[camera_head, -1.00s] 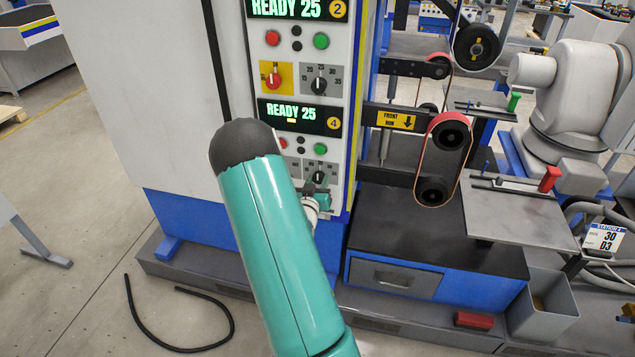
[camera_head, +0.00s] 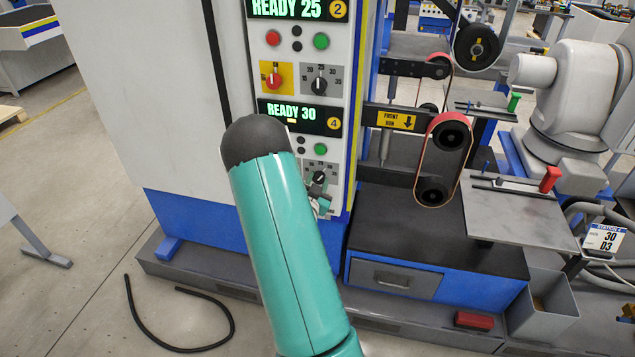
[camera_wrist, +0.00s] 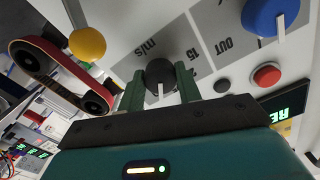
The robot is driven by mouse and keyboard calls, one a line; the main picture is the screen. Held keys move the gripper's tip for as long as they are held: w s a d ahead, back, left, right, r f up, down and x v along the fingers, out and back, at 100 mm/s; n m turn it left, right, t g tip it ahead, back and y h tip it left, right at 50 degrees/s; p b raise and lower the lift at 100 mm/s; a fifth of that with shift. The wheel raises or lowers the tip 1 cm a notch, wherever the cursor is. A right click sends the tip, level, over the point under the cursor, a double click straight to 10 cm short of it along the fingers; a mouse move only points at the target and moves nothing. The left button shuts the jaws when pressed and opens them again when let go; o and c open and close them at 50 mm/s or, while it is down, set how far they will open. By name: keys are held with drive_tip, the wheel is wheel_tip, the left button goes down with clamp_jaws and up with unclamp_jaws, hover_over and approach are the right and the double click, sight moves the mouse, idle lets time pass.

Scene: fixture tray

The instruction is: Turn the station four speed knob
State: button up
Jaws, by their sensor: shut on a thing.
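The station four speed knob (camera_head: 319,178) is a small black dial with a pale pointer line. It sits on the right side of the control panel, below the display marked 4 (camera_head: 292,114), which reads READY 30. In the wrist view the knob (camera_wrist: 160,73) lies between the two green fingers of my gripper (camera_wrist: 160,85), which is shut on it. Its line points down in that view, and print near it reads m/s and 15. In the head view my gripper (camera_head: 322,196) shows only partly, beside my teal arm.
The station two display (camera_head: 298,9) reads READY 25, with its own dial (camera_head: 319,85) below. A blue knob (camera_wrist: 268,15), red button (camera_wrist: 266,75) and yellow ball (camera_wrist: 87,42) are near my gripper. A station tag (camera_head: 603,238) shows 30 and D3. A belt grinder (camera_head: 440,160) stands right.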

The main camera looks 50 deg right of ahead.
drive_tip(key=shift+m, duration=0.6)
drive_tip(key=shift+a+f, duration=0.1)
drive_tip(key=o, duration=1)
drive_tip(key=v, duration=1.3)
drive_tip(key=shift+s+a, duration=0.2)
drive_tip(key=shift+a, duration=0.1)
